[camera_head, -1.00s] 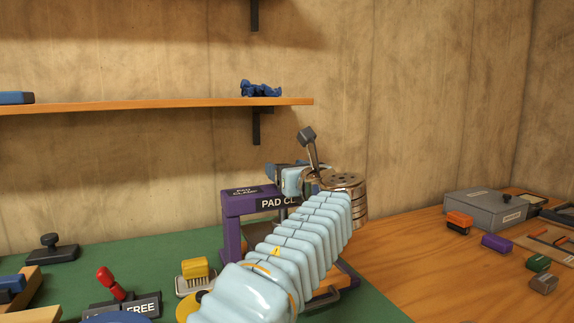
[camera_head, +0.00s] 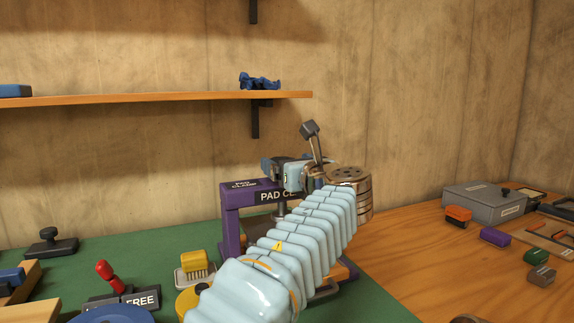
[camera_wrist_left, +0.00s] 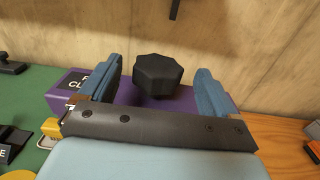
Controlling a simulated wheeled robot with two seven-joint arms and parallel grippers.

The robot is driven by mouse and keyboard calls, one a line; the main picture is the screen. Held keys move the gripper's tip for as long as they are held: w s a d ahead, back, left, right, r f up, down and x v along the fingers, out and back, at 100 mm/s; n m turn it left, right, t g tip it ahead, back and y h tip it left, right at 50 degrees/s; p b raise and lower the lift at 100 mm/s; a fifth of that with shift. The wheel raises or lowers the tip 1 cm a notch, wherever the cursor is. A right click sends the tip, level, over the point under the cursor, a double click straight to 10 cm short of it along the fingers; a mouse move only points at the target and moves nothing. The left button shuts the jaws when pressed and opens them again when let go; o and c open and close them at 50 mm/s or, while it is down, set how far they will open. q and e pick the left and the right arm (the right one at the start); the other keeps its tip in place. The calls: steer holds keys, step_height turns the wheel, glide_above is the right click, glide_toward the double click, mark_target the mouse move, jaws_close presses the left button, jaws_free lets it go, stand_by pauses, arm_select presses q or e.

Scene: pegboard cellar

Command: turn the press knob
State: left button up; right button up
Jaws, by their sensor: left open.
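The purple press (camera_head: 231,214), labelled PAD CLAMP, stands on the green mat. Its black faceted knob (camera_wrist_left: 158,76) shows in the left wrist view above the purple top bar. My left gripper (camera_wrist_left: 160,70) is open, with one blue finger on each side of the knob and a visible gap to each. In the head view my left gripper (camera_head: 279,170) is over the top of the press, and my arm covers much of the press's right side and lower part. I cannot clearly make out the knob there. My right gripper is not in view.
A red-handled lever (camera_head: 110,277) by a FREE label and a yellow-topped brush (camera_head: 195,262) are left of my arm. A grey box (camera_head: 485,205) and several small blocks lie on the wooden bench at right. A shelf (camera_head: 160,99) runs above, behind the press.

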arm_select(q)
steer(key=b+v, duration=0.2)
steer(key=v, duration=1)
steer(key=shift+s+d, duration=0.15)
steer(key=shift+s, duration=0.05)
